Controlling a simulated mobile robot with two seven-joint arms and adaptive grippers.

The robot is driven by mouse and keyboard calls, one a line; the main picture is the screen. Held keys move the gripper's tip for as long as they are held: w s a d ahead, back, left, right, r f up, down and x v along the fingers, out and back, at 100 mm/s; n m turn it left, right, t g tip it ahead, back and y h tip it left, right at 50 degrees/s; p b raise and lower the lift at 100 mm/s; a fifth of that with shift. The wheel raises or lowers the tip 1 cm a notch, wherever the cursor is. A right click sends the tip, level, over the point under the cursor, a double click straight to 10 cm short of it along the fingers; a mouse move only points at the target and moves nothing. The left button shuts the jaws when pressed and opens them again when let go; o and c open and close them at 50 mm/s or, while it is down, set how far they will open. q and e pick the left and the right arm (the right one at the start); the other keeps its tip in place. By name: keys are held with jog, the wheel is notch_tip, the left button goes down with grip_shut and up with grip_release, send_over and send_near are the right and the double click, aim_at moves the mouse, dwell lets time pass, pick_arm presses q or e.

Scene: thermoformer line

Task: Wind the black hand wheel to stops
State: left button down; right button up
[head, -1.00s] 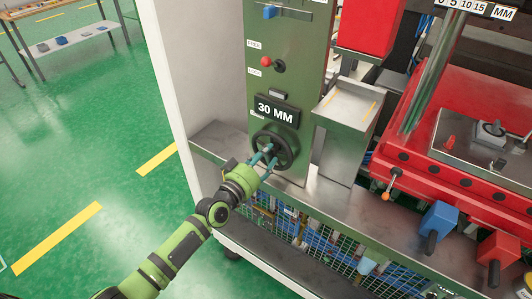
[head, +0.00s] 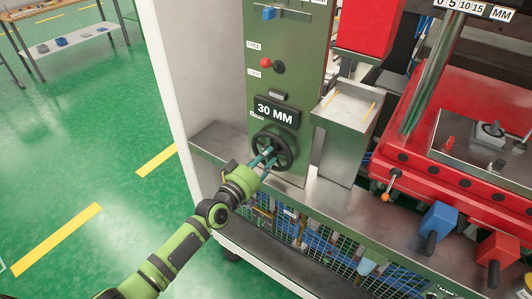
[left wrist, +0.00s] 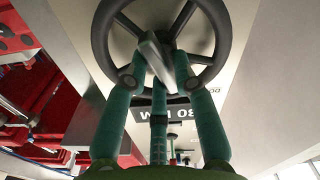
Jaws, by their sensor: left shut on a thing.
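The black hand wheel (head: 284,146) sits on the green panel, below a sign (head: 276,114) reading 30 MM. My left gripper (head: 268,155) reaches it from the lower left, its teal fingers at the front of the wheel. In the left wrist view the wheel's rim and spokes (left wrist: 224,33) fill the top, and the gripper (left wrist: 160,60) is shut on a grey part of the wheel near its centre. Exactly which part it holds is partly hidden by the fingers. My right gripper does not show.
A red-knobbed lever (head: 267,64) beside FREE and LOCK labels is above the sign. A metal tray-topped box (head: 349,105) stands close right of the wheel. A metal ledge (head: 335,192) runs below. Green floor (head: 90,150) is open at left.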

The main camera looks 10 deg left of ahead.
pick_arm(q)
jog(key=shift+w+r, duration=0.2)
jog(key=shift+r, duration=0.25)
jog(key=shift+d+m+p, duration=0.1)
jog(key=shift+m+p, duration=0.25)
jog(key=shift+m, duration=0.85)
jog(key=c, duration=1)
grip_release()
jog(key=shift+o, duration=0.2)
jog(key=shift+w+d+f, duration=0.15)
jog(key=shift+w+f, duration=0.25)
jog(key=shift+w, duration=0.15)
jog(key=shift+s, duration=0.1)
jog(key=shift+s+a+f, duration=0.2)
jog(key=shift+s, duration=0.25)
jog(key=v, duration=1.1)
jog(key=shift+s+r, duration=0.1)
jog(key=shift+d, duration=0.1)
